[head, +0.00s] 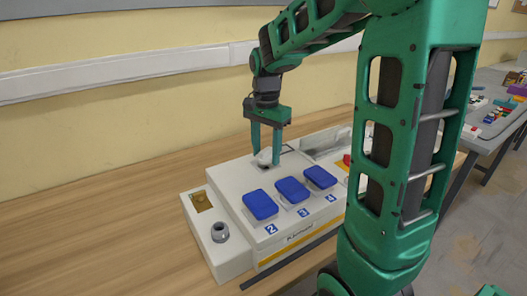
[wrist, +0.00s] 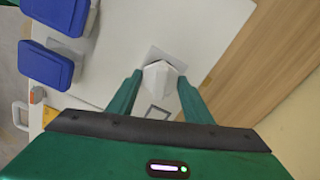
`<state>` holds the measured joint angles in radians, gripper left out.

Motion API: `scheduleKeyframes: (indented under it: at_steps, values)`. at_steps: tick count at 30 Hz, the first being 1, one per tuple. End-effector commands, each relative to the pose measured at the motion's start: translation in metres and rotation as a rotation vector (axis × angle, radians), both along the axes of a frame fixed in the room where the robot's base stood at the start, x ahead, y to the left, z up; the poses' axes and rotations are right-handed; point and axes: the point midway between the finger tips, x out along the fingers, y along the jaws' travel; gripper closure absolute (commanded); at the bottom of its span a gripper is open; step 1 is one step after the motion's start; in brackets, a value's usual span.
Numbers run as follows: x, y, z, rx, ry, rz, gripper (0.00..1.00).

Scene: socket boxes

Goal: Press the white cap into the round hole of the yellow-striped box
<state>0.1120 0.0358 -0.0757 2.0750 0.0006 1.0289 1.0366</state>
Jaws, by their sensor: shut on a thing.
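My gripper (head: 266,158) points down over the back of the white box (head: 225,181), which has a yellow stripe along its front. It is shut on a white cap (head: 263,156). In the wrist view the faceted white cap (wrist: 160,80) sits between the two fingertips, over a grey square patch (wrist: 178,62) on the box top. I cannot tell whether the cap touches the box. No round hole shows under the cap. A grey round socket with a dark opening (head: 219,232) stands on the box's lower left ledge.
Three blue covers (head: 260,204) marked 2, 3 and 4 line the front of the box top. A brass-coloured plate (head: 201,202) is on the left ledge. My arm hides the box's right part. The wooden table (head: 110,240) is clear at left. A wall stands behind.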

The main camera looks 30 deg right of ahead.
Motion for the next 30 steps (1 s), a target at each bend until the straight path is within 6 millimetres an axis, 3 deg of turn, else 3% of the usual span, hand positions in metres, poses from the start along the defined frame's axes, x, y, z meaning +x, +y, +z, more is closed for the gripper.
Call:
scheduleKeyframes:
  at_steps: [30]
  values:
    - [0.000,0.000,-0.015,0.000,0.002,0.001,0.77]
